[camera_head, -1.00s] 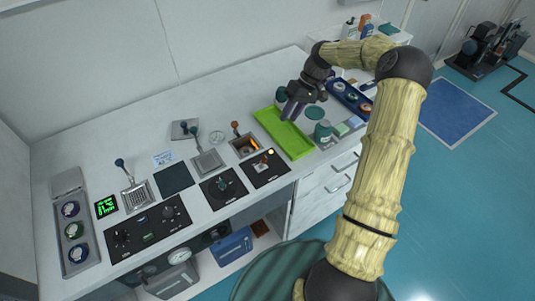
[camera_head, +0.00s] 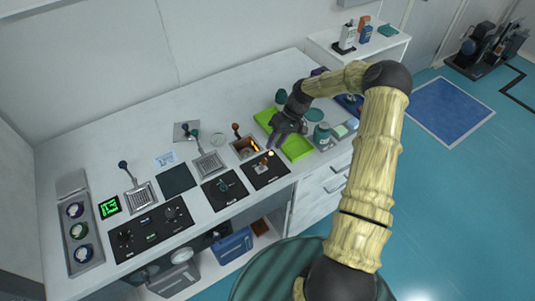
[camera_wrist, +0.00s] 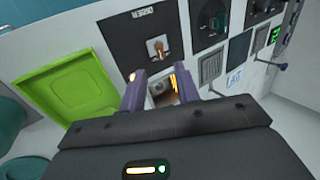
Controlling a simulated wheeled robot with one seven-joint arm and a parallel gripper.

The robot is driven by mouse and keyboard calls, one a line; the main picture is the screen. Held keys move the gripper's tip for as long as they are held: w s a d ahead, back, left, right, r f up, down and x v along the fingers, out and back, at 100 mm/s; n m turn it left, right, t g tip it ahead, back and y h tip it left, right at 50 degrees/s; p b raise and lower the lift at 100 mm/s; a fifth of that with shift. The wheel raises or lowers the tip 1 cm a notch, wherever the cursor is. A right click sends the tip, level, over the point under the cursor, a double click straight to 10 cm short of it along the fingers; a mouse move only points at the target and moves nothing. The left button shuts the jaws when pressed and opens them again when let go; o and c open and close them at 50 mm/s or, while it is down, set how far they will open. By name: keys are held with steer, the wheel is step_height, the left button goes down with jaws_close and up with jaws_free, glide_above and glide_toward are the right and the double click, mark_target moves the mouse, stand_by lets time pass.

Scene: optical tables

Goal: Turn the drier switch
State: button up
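The likely drier switch is a small orange-brown toggle (camera_head: 262,162) on the rightmost black panel (camera_head: 268,178), beside a metal-framed opening (camera_head: 243,149) with an orange glow inside. In the wrist view the toggle (camera_wrist: 158,48) stands on its black panel (camera_wrist: 125,33); I cannot read the panel's label surely. My gripper (camera_head: 274,142) is above the table between the green tray and this panel.
An orange-knobbed lever (camera_head: 236,130) stands behind the glowing opening. More black control panels (camera_head: 224,190) and blue-knobbed levers (camera_head: 125,168) line the table to the left.

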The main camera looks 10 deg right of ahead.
mark_target(266, 159)
steer(key=p+x, duration=0.1)
steer(key=x, duration=0.5)
steer(key=shift+s+a+f+p, duration=0.1)
steer(key=shift+a+f+p, duration=0.1)
steer(key=shift+f+p, duration=0.15)
jaws_close()
